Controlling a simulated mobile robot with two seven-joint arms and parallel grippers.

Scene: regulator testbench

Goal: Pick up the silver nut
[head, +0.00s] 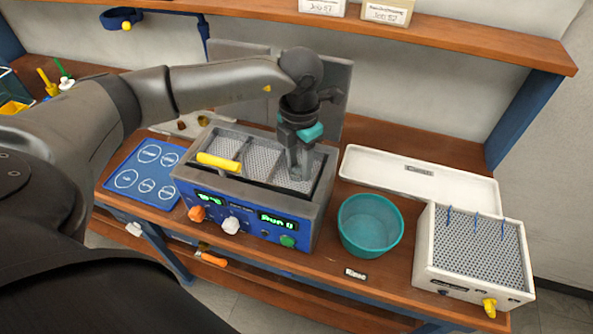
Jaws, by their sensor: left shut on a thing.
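My left gripper (297,172) reaches down from above into the right part of the metal basket (256,160) in the blue and grey bath unit (245,222). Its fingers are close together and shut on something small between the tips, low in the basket. The silver nut cannot be made out apart from the fingers; the grip hides what is between them. My right gripper is not in view.
A yellow handle (218,162) lies across the basket's left part. A teal bowl (369,224), a long white lid (420,178) and a white perforated unit (475,255) stand to the right. A blue mat (145,173) lies left. A wooden shelf (450,45) runs above.

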